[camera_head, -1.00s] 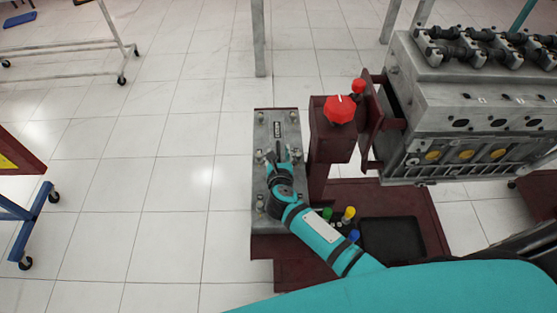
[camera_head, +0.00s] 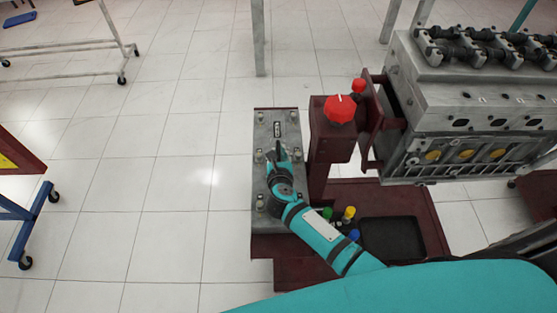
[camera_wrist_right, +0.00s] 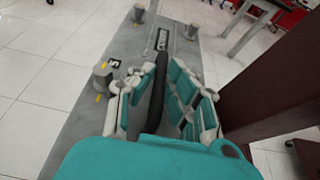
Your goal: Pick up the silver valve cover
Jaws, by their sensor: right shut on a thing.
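The silver valve cover (camera_head: 262,185) is a long grey plate with several round bolts, lying on a dark red stand left of the red-knobbed post. In the right wrist view the cover (camera_wrist_right: 72,135) runs away from me, with a label plate near its far end. In the right wrist view the fingers (camera_wrist_right: 158,100) stand on both sides of a narrow dark upright part. The exact contact is partly hidden by the gripper. My left gripper is not in view.
A post with a red knob (camera_head: 340,109) stands close right of the cover. The engine block (camera_head: 470,110) is further right. A black tray (camera_head: 392,238) and small coloured caps (camera_head: 348,213) are at lower right.

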